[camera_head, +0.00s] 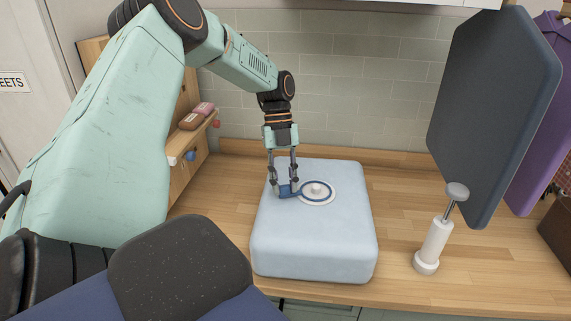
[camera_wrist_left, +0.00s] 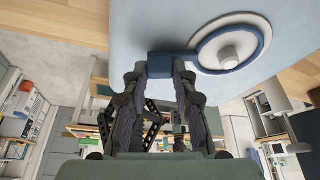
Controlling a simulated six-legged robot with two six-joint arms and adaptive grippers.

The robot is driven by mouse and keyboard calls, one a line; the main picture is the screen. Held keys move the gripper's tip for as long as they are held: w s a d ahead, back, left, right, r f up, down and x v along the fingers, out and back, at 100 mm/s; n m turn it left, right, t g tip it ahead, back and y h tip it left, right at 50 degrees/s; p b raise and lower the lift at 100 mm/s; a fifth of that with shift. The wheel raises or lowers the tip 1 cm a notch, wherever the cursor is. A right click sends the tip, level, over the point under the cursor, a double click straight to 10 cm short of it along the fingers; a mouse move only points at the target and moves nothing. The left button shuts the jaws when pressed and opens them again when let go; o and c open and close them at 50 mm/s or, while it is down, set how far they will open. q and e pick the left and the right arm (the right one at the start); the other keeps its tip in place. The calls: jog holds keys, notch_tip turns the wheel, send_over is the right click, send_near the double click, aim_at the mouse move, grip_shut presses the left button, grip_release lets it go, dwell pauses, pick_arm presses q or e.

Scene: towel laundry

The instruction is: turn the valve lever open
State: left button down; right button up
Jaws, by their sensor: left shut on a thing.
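The valve is a round white disc with a blue ring and a small central knob (camera_head: 316,188), set in the top of a pale blue cushion-like block (camera_head: 315,240) on the counter. Its blue lever (camera_head: 291,191) sticks out to the left of the ring. My left gripper (camera_head: 284,187) reaches down from above and is shut on the lever's end. In the left wrist view the blue lever end (camera_wrist_left: 174,66) sits between the fingertips, with the white valve disc (camera_wrist_left: 229,47) to its right. My right gripper is not in view.
A white hand pump (camera_head: 433,245) with a grey knob stands right of the block. A wooden rack (camera_head: 190,150) stands at the left. The wooden counter (camera_head: 400,200) between block and pump is clear.

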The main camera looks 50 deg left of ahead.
pick_arm(q)
jog(key=c, duration=1.1)
grip_release()
jog(key=shift+o, duration=0.2)
jog(key=v, duration=1.2)
